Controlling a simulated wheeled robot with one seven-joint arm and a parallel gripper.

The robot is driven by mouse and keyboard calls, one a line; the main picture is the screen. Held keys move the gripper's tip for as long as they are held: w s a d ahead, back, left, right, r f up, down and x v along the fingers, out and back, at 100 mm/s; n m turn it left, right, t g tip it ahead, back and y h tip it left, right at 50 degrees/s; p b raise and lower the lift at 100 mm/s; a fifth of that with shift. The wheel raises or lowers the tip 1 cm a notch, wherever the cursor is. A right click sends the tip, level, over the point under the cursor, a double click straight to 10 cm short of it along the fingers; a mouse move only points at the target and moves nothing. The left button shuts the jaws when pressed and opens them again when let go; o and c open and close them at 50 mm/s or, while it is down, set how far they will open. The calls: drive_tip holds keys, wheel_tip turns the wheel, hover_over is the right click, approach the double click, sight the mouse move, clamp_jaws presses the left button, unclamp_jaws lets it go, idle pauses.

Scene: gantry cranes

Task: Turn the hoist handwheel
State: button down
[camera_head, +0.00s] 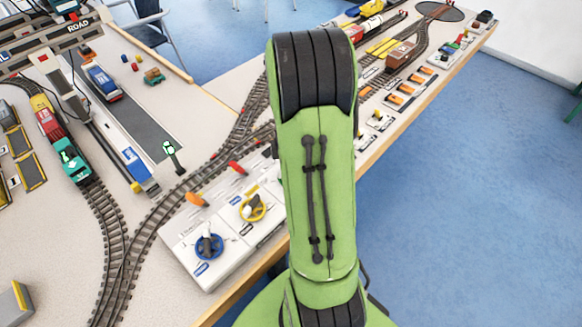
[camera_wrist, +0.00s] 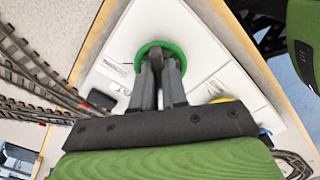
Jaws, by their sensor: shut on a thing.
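A green handwheel (camera_wrist: 145,48) sits on a white control panel (camera_wrist: 120,42) in the wrist view. My gripper (camera_wrist: 160,62) is over this wheel, with its fingers close together and shut on a part inside the rim. The fingers hide the hub and most of the wheel's middle. The label beside the wheel is too small to read. In the head view my arm hides this wheel and my gripper. A blue handwheel (camera_head: 209,246) and a yellow handwheel (camera_head: 252,208) show on the white panel (camera_head: 232,262) there.
Orange lever (camera_head: 197,199) and red lever (camera_head: 237,168) stand behind the handwheels. Model railway tracks (camera_head: 128,232) run close by on the left. A row of smaller control boxes (camera_head: 398,97) lines the table edge at the right. Blue floor (camera_head: 470,210) is clear beyond it.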

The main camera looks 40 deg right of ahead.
idle(0.3)
drive_tip(key=c, duration=1.2)
unclamp_jaws()
drive_tip(key=shift+o, duration=0.2)
wheel_tip(320, 180, up, 16)
drive_tip(key=p, duration=0.5)
drive_tip(key=shift+f, duration=0.15)
